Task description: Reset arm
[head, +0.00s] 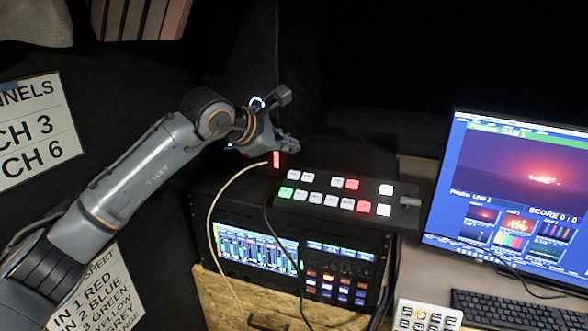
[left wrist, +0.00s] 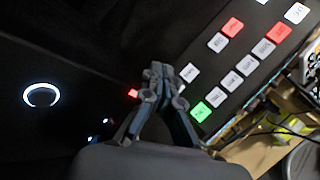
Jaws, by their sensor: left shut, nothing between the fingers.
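My left arm comes in from the left in the head view, and its gripper (head: 286,143) is above the back left of the switcher panel. In the left wrist view the two fingers of the left gripper (left wrist: 157,72) meet at their tips with nothing between them. The switcher panel (head: 325,214) has rows of lit white, red and green buttons and lies on top of the equipment rack; it also shows in the left wrist view (left wrist: 240,62). My right gripper is not in view.
The equipment rack (head: 312,241) has small screens and cables in front. A monitor (head: 516,160) and a black keyboard (head: 505,312) are at the right. A white button pad (head: 427,316) is at the bottom. A channel sign (head: 38,130) hangs on the left wall.

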